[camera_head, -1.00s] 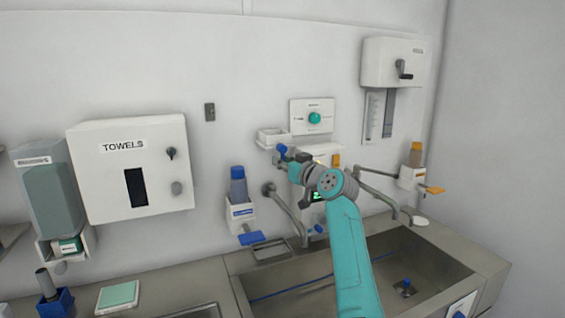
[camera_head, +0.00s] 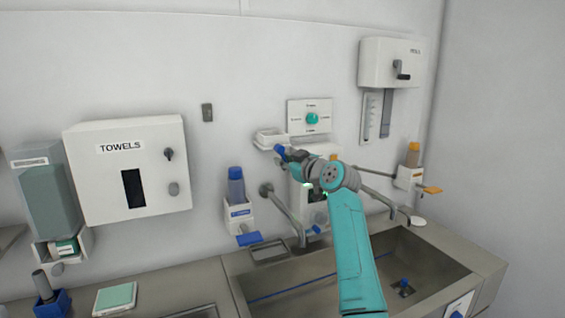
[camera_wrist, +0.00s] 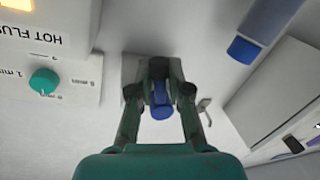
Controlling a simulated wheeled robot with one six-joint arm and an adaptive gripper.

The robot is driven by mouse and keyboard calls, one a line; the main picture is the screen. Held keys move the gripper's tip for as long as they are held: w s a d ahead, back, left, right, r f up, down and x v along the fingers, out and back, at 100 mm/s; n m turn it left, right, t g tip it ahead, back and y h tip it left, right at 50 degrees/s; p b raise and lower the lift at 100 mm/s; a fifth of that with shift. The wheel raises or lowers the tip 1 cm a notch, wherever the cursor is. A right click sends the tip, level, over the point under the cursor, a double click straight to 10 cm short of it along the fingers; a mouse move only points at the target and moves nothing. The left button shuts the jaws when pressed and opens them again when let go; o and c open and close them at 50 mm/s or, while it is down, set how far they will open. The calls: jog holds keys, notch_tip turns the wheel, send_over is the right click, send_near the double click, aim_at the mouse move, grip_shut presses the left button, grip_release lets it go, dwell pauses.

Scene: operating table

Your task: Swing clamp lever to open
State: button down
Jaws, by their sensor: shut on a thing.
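The clamp lever appears as a short blue handle (camera_wrist: 162,106) in the wrist view, in front of a grey mounting block (camera_wrist: 133,72) on the white wall. In the head view its blue end (camera_head: 280,149) shows just left of my fingertips. My gripper (camera_wrist: 159,70) is shut on the handle, with one finger on each side of it. In the head view my gripper (camera_head: 293,155) reaches left from my teal arm to the wall above the sink. The fingers hide part of the lever and its pivot.
A white unit with a teal knob (camera_wrist: 44,81) stands close beside the gripper. A blue-capped bottle (camera_head: 236,186), a tap (camera_head: 287,210) and a small white tray (camera_head: 270,138) are nearby. The sink (camera_head: 310,276) lies below, and the towel dispenser (camera_head: 128,175) is left.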

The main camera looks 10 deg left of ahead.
jog(key=shift+w+d+r+n, duration=0.1)
jog(key=shift+d+r+n, duration=0.05)
jog(key=shift+n, duration=0.55)
jog(key=c, duration=1.1)
grip_release()
jog(key=shift+d, duration=0.1)
jog(key=v, duration=1.2)
jog(key=shift+r, duration=0.15)
